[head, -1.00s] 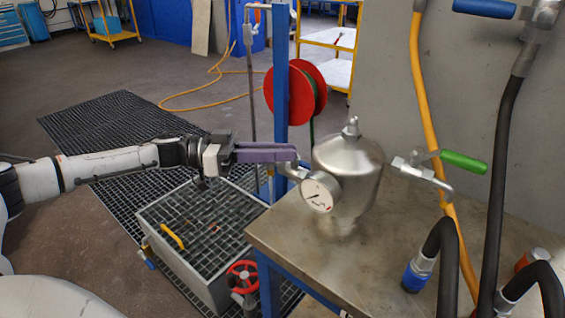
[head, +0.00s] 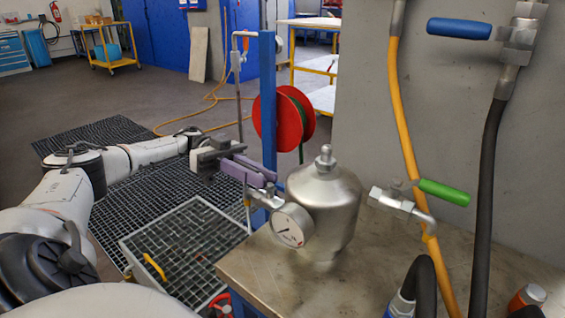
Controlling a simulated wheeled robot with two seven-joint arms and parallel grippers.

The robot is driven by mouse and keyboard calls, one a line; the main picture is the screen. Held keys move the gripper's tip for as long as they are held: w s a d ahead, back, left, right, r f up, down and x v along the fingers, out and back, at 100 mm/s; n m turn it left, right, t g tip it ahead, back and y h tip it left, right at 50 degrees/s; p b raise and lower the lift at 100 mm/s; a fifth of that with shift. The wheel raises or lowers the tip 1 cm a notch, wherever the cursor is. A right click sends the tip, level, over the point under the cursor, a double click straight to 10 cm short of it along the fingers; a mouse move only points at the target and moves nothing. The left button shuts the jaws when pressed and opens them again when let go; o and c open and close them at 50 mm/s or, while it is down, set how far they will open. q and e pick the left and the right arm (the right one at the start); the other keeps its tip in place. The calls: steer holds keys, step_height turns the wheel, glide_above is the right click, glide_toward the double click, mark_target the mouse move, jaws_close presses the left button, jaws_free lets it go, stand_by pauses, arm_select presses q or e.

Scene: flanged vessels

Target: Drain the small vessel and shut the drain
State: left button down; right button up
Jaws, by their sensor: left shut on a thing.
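The small vessel (head: 325,205) is a steel canister with a domed lid, upright on the workbench. A round pressure gauge (head: 291,226) sits on its front left. A valve (head: 266,198) sticks out from its left side, with a purple lever (head: 252,174) reaching up and left. My left gripper (head: 222,158) is shut on this purple lever; the exact contact is partly hidden by the fingers. My right gripper is not in view.
A grate-topped sump box (head: 180,240) stands on the floor left of the workbench (head: 262,268), with a red handwheel (head: 221,303) near it. A blue post with a red hose reel (head: 285,120) stands behind. Hoses hang along the wall at right.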

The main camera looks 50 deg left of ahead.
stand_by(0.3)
arm_select(q)
steer(key=c, duration=1.7)
jaws_free()
steer(key=shift+o, duration=0.2)
step_height(320, 180, up, 10)
steer(key=p, duration=0.1)
